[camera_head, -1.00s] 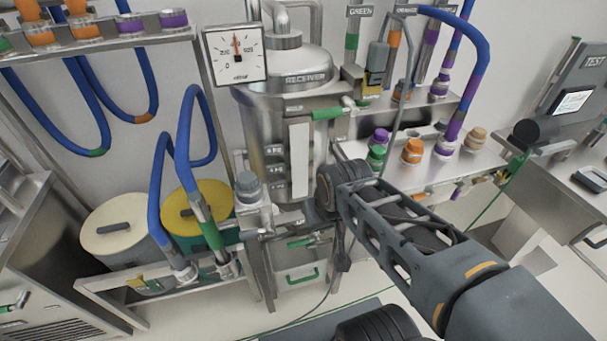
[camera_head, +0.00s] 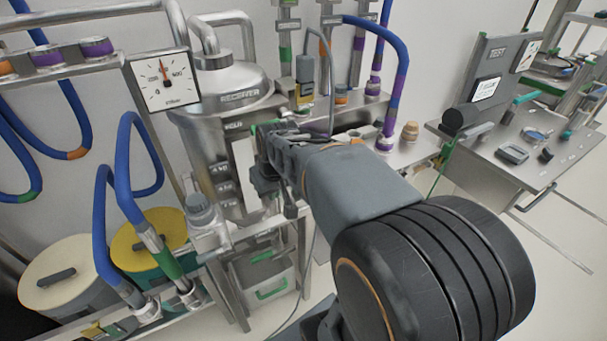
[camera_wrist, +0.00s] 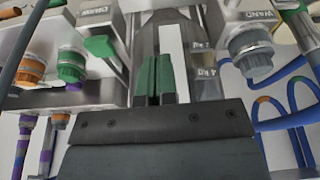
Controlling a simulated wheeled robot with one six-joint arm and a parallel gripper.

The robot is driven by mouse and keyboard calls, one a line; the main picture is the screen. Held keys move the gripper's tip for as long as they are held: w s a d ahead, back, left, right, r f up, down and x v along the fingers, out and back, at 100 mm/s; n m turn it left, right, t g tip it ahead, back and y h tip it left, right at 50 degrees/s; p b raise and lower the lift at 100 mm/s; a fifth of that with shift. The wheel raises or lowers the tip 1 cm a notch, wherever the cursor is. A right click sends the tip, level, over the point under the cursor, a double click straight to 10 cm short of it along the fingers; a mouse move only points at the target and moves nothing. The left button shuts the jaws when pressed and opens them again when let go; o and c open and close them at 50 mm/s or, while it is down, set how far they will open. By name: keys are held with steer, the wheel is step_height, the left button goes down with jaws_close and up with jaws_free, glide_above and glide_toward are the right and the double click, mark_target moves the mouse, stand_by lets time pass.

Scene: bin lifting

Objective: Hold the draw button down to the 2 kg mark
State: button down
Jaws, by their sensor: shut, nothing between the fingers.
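The metal receiver vessel (camera_head: 205,135) stands at centre left in the head view, with a stack of dark mark labels (camera_head: 223,188) on its front beside a pale vertical strip. One label (camera_wrist: 203,70) in the wrist view seems to read 4 kg; I cannot read the 2 kg mark. My gripper (camera_wrist: 155,80) is shut and empty, its green-tipped fingers close together against the vessel and pale strip (camera_wrist: 174,58) in the wrist view. Whether it touches anything is unclear. In the head view my arm covers the vessel's right side.
A dial gauge (camera_head: 163,81) hangs left of the vessel. Blue hoses (camera_head: 128,180) and yellow-lidded (camera_head: 150,236) and cream-lidded (camera_head: 58,271) bins stand at left. A grey bin (camera_head: 268,278) is below. A test bench (camera_head: 560,150) is at right, with clear floor before it.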

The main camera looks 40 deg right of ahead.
steer(key=w+d, duration=0.3)
steer(key=d, duration=0.4)
steer(key=w+d+m+p, duration=0.1)
steer(key=w+d, duration=0.2)
steer(key=d, duration=0.5)
steer(key=shift+d+f, duration=0.3)
steer(key=shift+f, duration=0.15)
steer(key=shift+w+f, duration=0.1)
steer(key=p+x, duration=0.1)
steer(key=x, duration=0.8)
steer(key=shift+w+f, duration=0.1)
steer(key=shift+f, duration=0.3)
